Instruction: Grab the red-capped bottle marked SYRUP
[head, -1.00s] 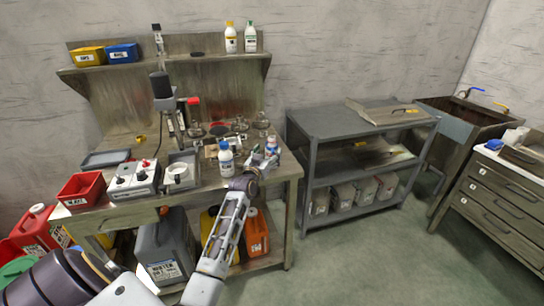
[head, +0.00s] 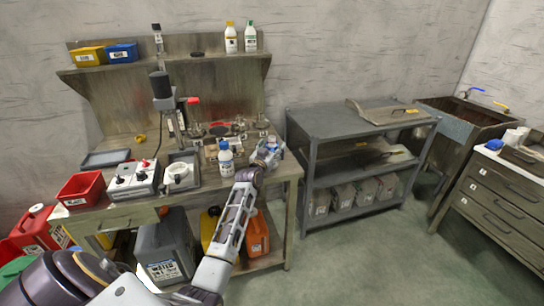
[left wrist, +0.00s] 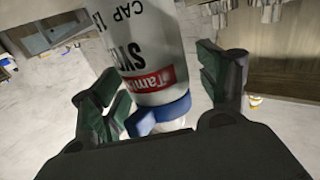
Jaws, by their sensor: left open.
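A white bottle (left wrist: 140,45) fills the upper middle of the left wrist view, with black letters beginning "SY", a line "CAP 1" and a red brand band. A blue part is at its lower end, and its upper end is cut off. In the head view the small bottle (head: 271,142) stands near the bench's right end, mostly covered by my gripper; its cap colour is unclear there. My left gripper (head: 266,155) is open, with its green-padded fingers (left wrist: 160,78) on either side of the bottle. Contact cannot be told. My right gripper is out of view.
A blue-capped white bottle (head: 225,158) stands left of my gripper on the bench (head: 210,192). Glassware (head: 262,122) is behind. A stand with a dark motor (head: 161,86) rises further left.

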